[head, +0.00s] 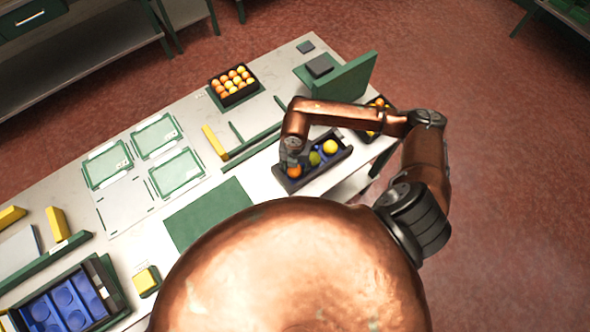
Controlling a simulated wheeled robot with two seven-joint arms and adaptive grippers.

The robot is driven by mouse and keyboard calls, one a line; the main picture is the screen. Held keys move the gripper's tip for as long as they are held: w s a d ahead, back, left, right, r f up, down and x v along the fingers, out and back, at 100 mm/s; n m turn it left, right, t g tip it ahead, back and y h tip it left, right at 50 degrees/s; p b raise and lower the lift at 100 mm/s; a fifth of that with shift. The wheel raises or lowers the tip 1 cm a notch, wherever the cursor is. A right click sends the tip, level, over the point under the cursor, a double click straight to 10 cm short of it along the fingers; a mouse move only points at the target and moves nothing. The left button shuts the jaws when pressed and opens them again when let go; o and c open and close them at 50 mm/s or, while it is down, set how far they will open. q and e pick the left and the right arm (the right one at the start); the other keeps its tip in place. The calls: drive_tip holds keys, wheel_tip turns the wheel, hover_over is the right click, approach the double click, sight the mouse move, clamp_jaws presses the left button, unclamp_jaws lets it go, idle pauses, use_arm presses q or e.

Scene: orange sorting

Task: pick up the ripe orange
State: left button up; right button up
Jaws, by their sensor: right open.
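A ripe orange (294,171) sits at the near left end of a dark tray (323,173) on the table. A green fruit (314,158) and a yellow fruit (330,146) lie farther along the same tray. My right gripper (293,160) points down directly over the orange, very close to it. It is open; its fingers are small here and partly merge with the dark tray, so I cannot tell whether they touch the fruit. My left gripper is not in view.
A black crate (234,91) full of oranges stands at the back of the table. Another crate of fruit (378,104) is partly behind my right arm. An upright green panel (347,80) stands near the tray. A green mat (208,214) lies bare. A blue-lined tray (65,305) is at lower left.

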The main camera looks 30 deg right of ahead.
drive_tip(key=shift+c, duration=0.5)
drive_tip(key=c, duration=0.8)
drive_tip(key=shift+r, duration=0.15)
drive_tip(key=shift+c, duration=0.2)
